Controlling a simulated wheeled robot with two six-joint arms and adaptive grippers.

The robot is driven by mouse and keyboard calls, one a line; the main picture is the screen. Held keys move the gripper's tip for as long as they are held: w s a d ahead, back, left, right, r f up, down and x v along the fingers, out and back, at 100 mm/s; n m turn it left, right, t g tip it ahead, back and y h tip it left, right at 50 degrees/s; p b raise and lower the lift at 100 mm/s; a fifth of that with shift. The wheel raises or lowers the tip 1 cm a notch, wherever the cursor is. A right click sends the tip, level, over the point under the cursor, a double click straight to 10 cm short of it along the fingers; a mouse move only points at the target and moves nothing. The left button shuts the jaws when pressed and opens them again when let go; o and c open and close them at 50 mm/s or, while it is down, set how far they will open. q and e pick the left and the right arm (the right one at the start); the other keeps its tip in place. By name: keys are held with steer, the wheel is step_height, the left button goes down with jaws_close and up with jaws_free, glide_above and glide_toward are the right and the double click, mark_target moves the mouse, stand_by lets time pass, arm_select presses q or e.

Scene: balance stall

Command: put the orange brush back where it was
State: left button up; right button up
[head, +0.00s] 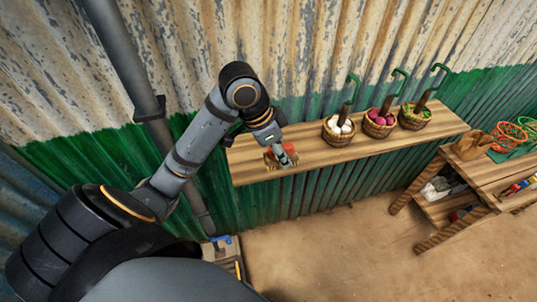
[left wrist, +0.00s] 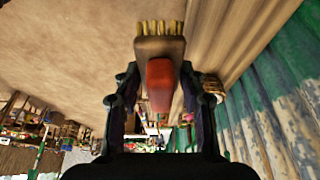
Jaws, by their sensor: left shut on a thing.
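The orange brush (left wrist: 159,82) has a red-orange grip on a wooden block with pale yellow bristles. My left gripper (left wrist: 160,72) is shut on its grip, one finger on each side, with the bristles pointing away from the palm. In the head view my left gripper (head: 287,158) is at the left end of the wooden wall shelf (head: 330,155), with the brush (head: 271,158) partly hidden by the fingers. I cannot tell whether the bristles touch the shelf. My right gripper is not in view.
Baskets with green hooks stand on the shelf's right half: white items (head: 338,130), magenta items (head: 379,124) and green items (head: 414,116). The shelf is bare between brush and baskets. A wooden table (head: 490,172) stands at right. A grey pipe (head: 150,108) runs down the wall.

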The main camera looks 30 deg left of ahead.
arm_select(q)
steer(key=w+a+f+b, duration=0.1)
steer(key=f+b, duration=0.1)
steer(key=b, duration=0.2)
steer(key=shift+w+a, duration=0.15)
steer(key=shift+a, duration=0.05)
steer(key=w+a+f+p, duration=0.1)
steer(key=w+a+f, duration=0.2)
steer(key=a, duration=0.1)
steer(key=w+a+f+p, duration=0.2)
steer(key=w+a+f, duration=0.2)
steer(key=shift+w+a, duration=0.1)
steer(key=shift+w, duration=0.2)
steer(key=shift+w+a+f, duration=0.25)
steer(key=shift+f, duration=0.3)
step_height(320, 180, down, 2)
steer(key=shift+f+p, duration=0.2)
steer(key=shift+p, duration=0.5)
steer(key=shift+f, duration=0.3)
steer(key=shift+c, duration=0.5)
steer(key=o, duration=1.1)
